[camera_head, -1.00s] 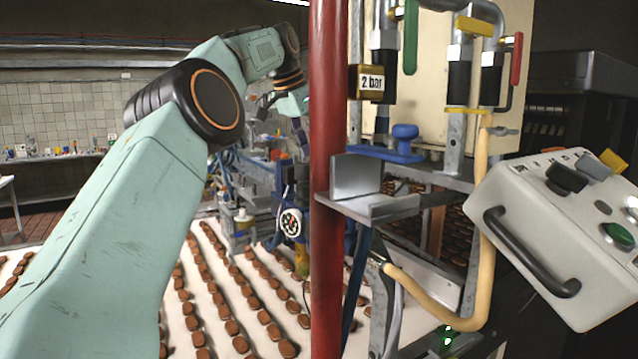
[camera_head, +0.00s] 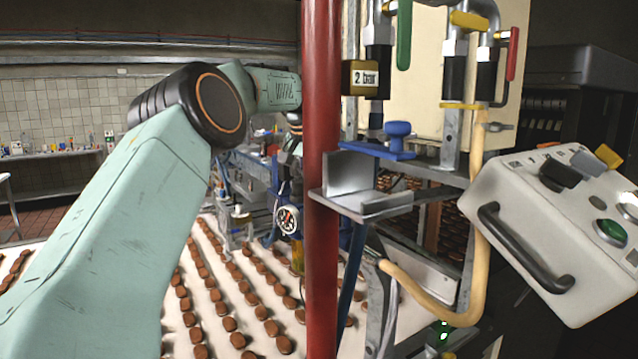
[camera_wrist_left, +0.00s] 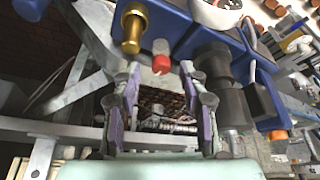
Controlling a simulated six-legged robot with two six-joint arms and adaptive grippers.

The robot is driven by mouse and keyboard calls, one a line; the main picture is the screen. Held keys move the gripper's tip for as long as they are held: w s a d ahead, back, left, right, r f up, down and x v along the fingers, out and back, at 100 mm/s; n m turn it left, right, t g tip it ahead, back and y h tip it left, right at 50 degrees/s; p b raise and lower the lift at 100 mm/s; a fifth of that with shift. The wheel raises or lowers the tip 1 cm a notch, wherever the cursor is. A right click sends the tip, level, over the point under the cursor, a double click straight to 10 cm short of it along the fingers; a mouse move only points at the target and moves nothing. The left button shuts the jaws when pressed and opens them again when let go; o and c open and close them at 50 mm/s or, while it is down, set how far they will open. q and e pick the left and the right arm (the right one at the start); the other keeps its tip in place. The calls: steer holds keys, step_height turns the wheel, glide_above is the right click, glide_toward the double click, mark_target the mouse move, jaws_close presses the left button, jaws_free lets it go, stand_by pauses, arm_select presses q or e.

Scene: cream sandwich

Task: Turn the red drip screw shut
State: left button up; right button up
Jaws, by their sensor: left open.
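A small red screw (camera_wrist_left: 161,65) with a pale collar hangs under a blue block (camera_wrist_left: 172,22) in the left wrist view. My left gripper (camera_wrist_left: 161,75) is open, its two purple-padded fingers to either side of the screw. The screw lies between the fingertips, near their ends; I cannot tell whether either finger touches it. I cannot make out the screw in that view. My right gripper is not in view.
A brass fitting (camera_wrist_left: 133,28) sits left of the screw and a dark cylinder (camera_wrist_left: 212,62) right of it, both close to the fingers. In the head view are the red post (camera_head: 321,200), a gauge (camera_head: 287,219), a white control box (camera_head: 550,235) and a belt with rows of biscuits.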

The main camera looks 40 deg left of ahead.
arm_select(q)
steer(key=shift+w+a+f, duration=0.15)
steer(key=shift+f, duration=0.1)
steer(key=shift+s, duration=0.2)
steer(key=shift+r, duration=0.1)
steer(key=shift+c, duration=0.8)
jaws_close()
